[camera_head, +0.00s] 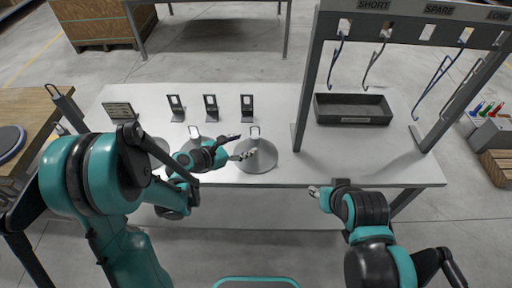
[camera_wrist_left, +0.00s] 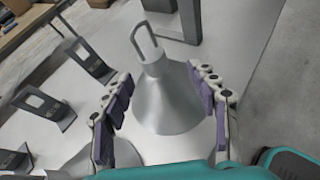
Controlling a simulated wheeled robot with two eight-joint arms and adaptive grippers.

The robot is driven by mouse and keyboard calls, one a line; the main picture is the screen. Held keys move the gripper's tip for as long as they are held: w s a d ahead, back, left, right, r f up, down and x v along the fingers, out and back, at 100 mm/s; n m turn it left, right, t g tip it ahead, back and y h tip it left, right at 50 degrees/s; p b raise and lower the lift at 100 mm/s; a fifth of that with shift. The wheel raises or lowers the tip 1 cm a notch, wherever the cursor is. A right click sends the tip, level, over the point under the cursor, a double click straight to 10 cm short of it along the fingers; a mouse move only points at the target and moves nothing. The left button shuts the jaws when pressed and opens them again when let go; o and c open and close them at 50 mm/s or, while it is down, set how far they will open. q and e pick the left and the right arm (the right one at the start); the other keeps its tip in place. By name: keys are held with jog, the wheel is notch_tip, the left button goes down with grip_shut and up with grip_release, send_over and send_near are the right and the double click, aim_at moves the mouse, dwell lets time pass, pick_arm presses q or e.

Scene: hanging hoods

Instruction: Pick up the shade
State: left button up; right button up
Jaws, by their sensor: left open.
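Grey cone-shaped shades with a loop on top stand on the white table. The rightmost shade (camera_head: 258,155) is just ahead of my left gripper (camera_head: 240,147), and a second shade (camera_head: 195,142) is partly hidden behind that gripper. In the left wrist view the near shade (camera_wrist_left: 168,95) stands upright between the spread fingers of my left gripper (camera_wrist_left: 165,108), its loop pointing up. The gripper is open, and I cannot tell whether a finger touches the shade. My right gripper (camera_head: 315,192) is by the table's front edge, away from the shades; its jaw state is unclear.
Several dark stands (camera_head: 210,107) line up behind the shades. A rack (camera_head: 440,12) with hanging hooks and SHORT and SPARE labels stands on the right, with a dark tray (camera_head: 352,108) beneath it. The white table (camera_head: 330,165) is bare at front right.

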aim_at(251, 140)
pick_arm(q)
jog(key=shift+w+f+n, duration=0.1)
jog(key=shift+w+n, duration=0.1)
jog(key=shift+n, duration=0.2)
jog(key=shift+w+d+f, duration=0.15)
jog(key=shift+f, duration=0.05)
jog(key=b+x, duration=0.1)
jog(key=x, duration=0.1)
jog(key=shift+w+d+f, duration=0.15)
jog(key=shift+w+d, duration=0.05)
jog(key=shift+w, duration=0.05)
jog(key=x, duration=0.2)
jog(key=b+x, duration=0.1)
jog(key=x, duration=0.1)
jog(key=shift+w+a+f+b, duration=0.1)
jog(key=shift+w+f+b, duration=0.1)
jog(key=shift+w+b, duration=0.15)
jog(key=shift+c, duration=1.1)
grip_shut()
